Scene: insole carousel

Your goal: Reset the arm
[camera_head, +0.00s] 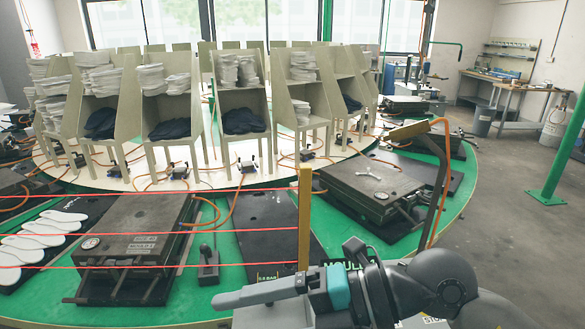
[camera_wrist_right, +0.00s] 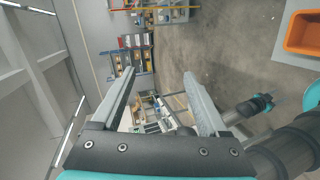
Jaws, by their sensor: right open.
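My right arm comes in at the lower right of the head view. Its right gripper (camera_head: 222,298) points left above the front edge of the green carousel (camera_head: 150,313). In the right wrist view the right gripper (camera_wrist_right: 160,74) has its two grey fingers wide apart, with nothing between them. My left gripper does not show in the head view. White insoles (camera_head: 40,241) lie in a row on a dark mat at the left, apart from the gripper.
Closed dark moulds (camera_head: 133,240) and (camera_head: 375,187) sit on the carousel. Red cords run from the left to a yellow post (camera_head: 305,218) close behind the gripper. Shelf units (camera_head: 170,107) ring the centre. A green post (camera_head: 562,150) stands right. An orange bin (camera_wrist_right: 303,34) shows in the wrist view.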

